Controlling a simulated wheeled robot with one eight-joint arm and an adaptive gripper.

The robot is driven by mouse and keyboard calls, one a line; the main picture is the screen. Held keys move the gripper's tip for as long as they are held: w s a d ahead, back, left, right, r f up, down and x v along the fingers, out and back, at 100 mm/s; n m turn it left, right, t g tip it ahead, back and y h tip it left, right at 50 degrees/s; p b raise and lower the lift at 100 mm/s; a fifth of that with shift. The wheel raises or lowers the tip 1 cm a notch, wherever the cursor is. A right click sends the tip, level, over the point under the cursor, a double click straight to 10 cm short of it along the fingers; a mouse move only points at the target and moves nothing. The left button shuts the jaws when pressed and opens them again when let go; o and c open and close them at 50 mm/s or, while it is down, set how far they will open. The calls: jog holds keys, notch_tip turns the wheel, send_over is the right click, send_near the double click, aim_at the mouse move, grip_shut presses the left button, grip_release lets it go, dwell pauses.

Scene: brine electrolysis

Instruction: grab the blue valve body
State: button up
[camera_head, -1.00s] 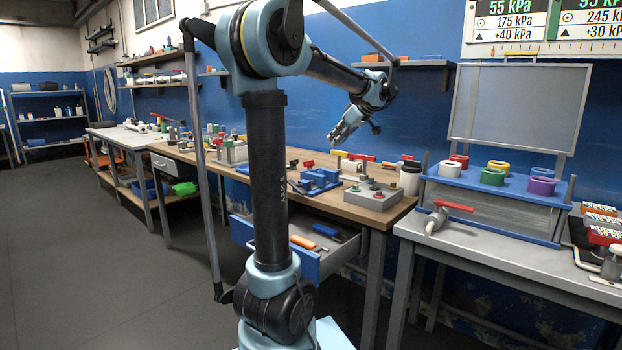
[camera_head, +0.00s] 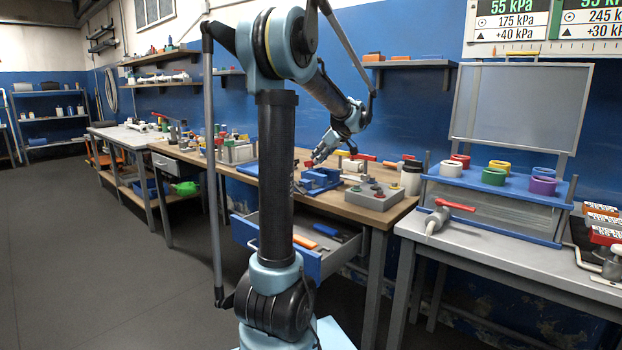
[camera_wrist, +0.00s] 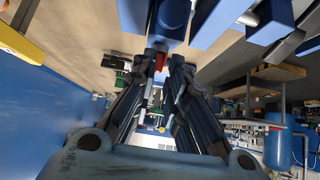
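My gripper (camera_head: 318,160) hangs over the wooden bench, just above a group of blue parts (camera_head: 318,181) that look like a vise. In the wrist view my gripper (camera_wrist: 166,58) has its two dark fingers apart, with a narrow gap and nothing clearly held. A rounded blue piece (camera_wrist: 172,18), perhaps the blue valve body, shows just beyond the fingertips. I cannot tell whether they touch it. A small red part (camera_wrist: 160,62) shows between the fingers. In the head view the valve body cannot be told apart from the blue parts around it.
Close to the right stands a grey box with coloured buttons (camera_head: 372,195), then a white jar (camera_head: 411,178). Red-handled valves lie behind. An open drawer (camera_head: 308,262) sticks out below the bench front. Blue blocks (camera_wrist: 270,20) flank the gripper in the wrist view.

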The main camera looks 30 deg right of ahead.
jog(key=shift+w+r+x, duration=0.15)
jog(key=shift+x, duration=1)
jog(key=shift+w+r+x, duration=0.15)
jog(key=shift+x, duration=0.95)
grip_shut()
jog(key=shift+r, duration=0.1)
